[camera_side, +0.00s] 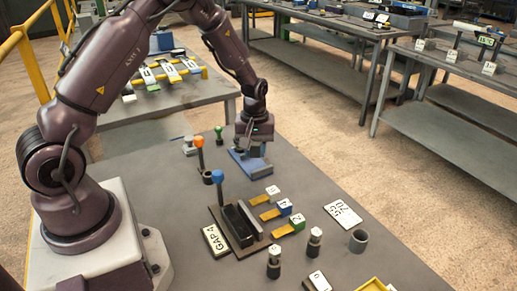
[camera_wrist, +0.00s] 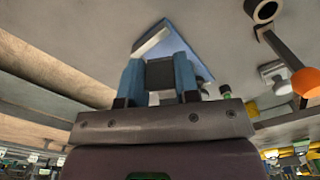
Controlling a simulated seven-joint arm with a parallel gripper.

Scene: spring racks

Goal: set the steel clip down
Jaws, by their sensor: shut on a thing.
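My gripper (camera_wrist: 159,76) has blue fingers, shut on a dark grey piece (camera_wrist: 160,74) that I take to be the steel clip. In the wrist view the piece sits between both fingers. In the side view my gripper (camera_side: 252,145) is low over a blue plate (camera_side: 262,168) near the table's far edge. The wrist view also shows this plate (camera_wrist: 187,42), with a pale raised edge, just beyond the fingertips. The clip is hidden in the side view, and I cannot tell whether it touches the plate.
An orange-topped post (camera_side: 199,142) and a green-topped post (camera_side: 218,132) stand left of my gripper. A dark slotted block (camera_side: 238,224) with a blue-knobbed lever (camera_side: 218,177) stands nearer, beside numbered yellow strips (camera_side: 270,214). A grey cup (camera_side: 358,241) stands right. Table right of the plate is clear.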

